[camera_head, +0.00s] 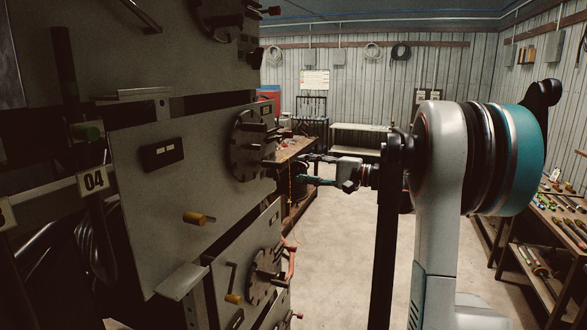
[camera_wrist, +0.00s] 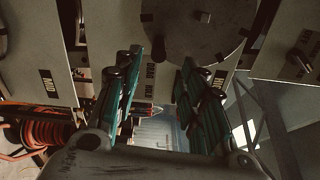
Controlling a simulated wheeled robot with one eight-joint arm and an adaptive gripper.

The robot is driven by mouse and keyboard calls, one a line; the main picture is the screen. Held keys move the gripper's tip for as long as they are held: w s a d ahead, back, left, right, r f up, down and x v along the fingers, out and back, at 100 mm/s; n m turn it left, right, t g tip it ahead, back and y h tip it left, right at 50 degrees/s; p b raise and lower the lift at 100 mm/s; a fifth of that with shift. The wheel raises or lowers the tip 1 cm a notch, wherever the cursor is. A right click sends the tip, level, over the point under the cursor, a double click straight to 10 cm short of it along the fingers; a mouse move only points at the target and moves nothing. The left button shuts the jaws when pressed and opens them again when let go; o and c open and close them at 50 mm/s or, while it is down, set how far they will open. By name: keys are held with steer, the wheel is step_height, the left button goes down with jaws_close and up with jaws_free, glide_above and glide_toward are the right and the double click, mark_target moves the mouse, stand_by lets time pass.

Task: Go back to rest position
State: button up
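My gripper (camera_head: 312,169) is held out in the middle of the head view, beside the right edge of a grey machine panel (camera_head: 160,220) that carries a round disc (camera_head: 252,145) with handles. In the wrist view its two green fingers (camera_wrist: 152,95) stand wide apart with nothing between them. The grey panel with a round disc (camera_wrist: 200,25) lies beyond the fingertips there. My arm stands at the right of the head view. I cannot tell whether a fingertip touches the machine.
More panels with discs sit above and below, with yellow-tipped handles (camera_head: 198,218) sticking out. A workbench (camera_head: 297,150) stands behind my gripper. Shelves with tools (camera_head: 560,220) stand at the right. The floor (camera_head: 345,240) between is clear. A coiled orange hose (camera_wrist: 45,130) shows in the wrist view.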

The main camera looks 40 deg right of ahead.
steer(key=shift+s+d, duration=0.2)
steer(key=shift+s, duration=0.2)
